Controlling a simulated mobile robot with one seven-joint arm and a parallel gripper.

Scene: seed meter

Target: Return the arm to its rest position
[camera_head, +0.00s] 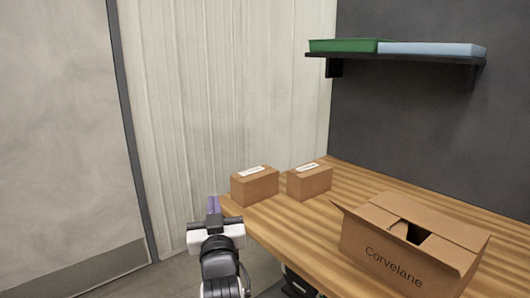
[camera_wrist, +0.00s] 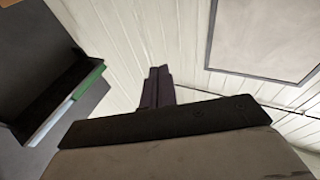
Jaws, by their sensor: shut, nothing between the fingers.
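My gripper (camera_head: 214,205) is at the lower middle of the head view, just off the near left corner of the wooden table (camera_head: 262,224). Its two purple fingers are together, with nothing between them. In the wrist view my gripper (camera_wrist: 158,84) points towards the pale panelled wall, clear of any object. My arm below it is cut off by the bottom edge of the head view.
Two small brown boxes, the left (camera_head: 255,187) and the right (camera_head: 310,182), stand on the table beyond my gripper. A larger carton marked Corvelane (camera_head: 400,250) stands at front right. A wall shelf (camera_head: 400,58) holds a green tray (camera_head: 343,46) and a blue tray (camera_head: 430,49).

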